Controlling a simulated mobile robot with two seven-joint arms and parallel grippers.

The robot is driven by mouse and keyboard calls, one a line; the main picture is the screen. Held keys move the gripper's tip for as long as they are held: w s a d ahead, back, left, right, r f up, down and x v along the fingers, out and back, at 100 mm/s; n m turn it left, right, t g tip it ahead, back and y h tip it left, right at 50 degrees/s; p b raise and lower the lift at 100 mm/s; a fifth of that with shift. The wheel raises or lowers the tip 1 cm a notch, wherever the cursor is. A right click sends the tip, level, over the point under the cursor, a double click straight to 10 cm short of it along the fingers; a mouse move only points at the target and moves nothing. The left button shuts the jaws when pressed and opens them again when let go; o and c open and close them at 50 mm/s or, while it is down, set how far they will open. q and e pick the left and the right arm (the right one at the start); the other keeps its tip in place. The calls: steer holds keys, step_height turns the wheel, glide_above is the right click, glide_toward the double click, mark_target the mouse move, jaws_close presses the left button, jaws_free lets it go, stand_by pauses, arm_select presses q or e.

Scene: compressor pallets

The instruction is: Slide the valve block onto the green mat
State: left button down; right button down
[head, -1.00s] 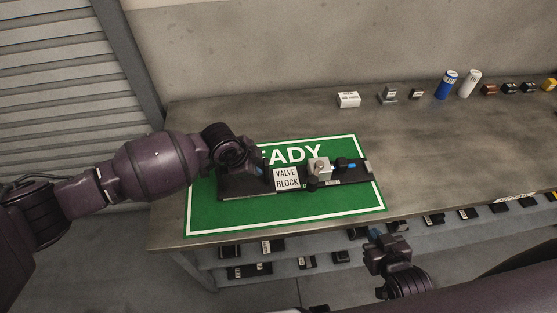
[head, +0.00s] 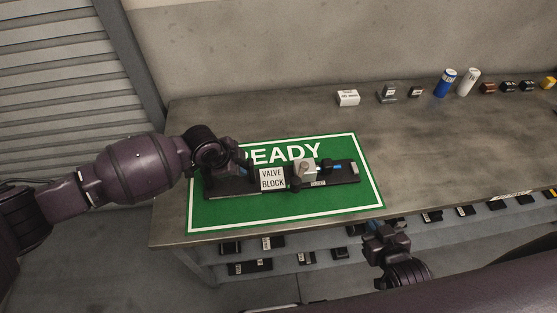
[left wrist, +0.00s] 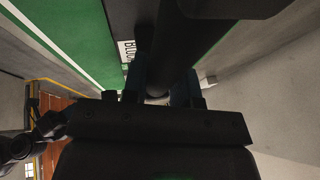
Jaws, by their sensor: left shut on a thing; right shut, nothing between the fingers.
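The valve block (head: 272,180) is a long black base with a white "VALVE BLOCK" label and a silver block with fittings on top. It lies within the green mat (head: 300,207), which has a white border and the word "READY". My left gripper (head: 236,174) is at the block's left end, shut on a part of it. In the left wrist view the fingers (left wrist: 167,90) close around a dark round bar, and part of the label shows beyond. The exact grip is partly hidden by my arm. My right gripper (head: 376,230) is shut and empty, in front of the table edge.
Along the back of the grey table (head: 440,140) stand a white box (head: 348,97), small grey parts (head: 387,94), a blue can (head: 446,83), a white can (head: 468,82) and several small dark parts. The table right of the mat is clear. A shelf with parts lies below.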

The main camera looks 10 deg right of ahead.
arm_select(q)
steer(key=c, duration=1)
jaws_free()
steer(key=shift+a+f, duration=0.25)
steer(key=shift+f, duration=0.05)
steer(key=shift+o, duration=0.9)
steer(key=shift+d+r, duration=0.15)
steer(key=v, duration=1.2)
